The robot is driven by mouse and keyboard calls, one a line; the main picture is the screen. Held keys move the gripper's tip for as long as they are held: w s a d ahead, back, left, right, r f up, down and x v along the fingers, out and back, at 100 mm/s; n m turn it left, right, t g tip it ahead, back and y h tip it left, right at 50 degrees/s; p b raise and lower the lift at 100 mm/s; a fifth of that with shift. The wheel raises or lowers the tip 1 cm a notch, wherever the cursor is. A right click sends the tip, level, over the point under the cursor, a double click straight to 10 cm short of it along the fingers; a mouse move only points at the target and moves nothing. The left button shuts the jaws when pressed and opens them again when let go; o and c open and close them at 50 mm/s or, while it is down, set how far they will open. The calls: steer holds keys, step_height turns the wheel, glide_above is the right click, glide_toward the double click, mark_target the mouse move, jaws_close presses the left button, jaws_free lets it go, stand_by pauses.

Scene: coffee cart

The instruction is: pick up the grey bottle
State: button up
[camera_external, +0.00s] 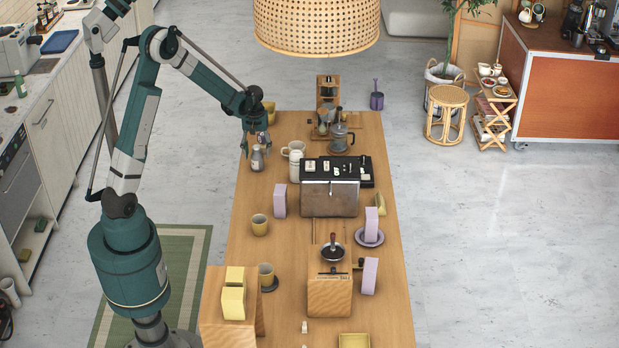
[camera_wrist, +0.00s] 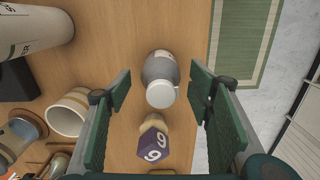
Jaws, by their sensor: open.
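The grey bottle (camera_external: 257,160), with a pale cap, stands upright near the left edge of the wooden table, just below my gripper (camera_external: 254,140) in the external view. In the wrist view the bottle (camera_wrist: 160,72) is seen from above, between and beyond the two green fingers of my gripper (camera_wrist: 161,92). The fingers are open and apart, with a gap on each side of the bottle. Nothing is held.
A purple block marked with nines (camera_wrist: 153,147) is close to the bottle. A cream mug (camera_external: 293,149) and a white canister (camera_external: 295,168) stand to the right. The table edge is close on the left; bare wood (camera_external: 251,190) lies in front.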

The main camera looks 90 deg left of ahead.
mark_target(257, 161)
steer(key=shift+f, duration=0.1)
steer(key=shift+f, duration=2.5)
steer(key=c, duration=1.1)
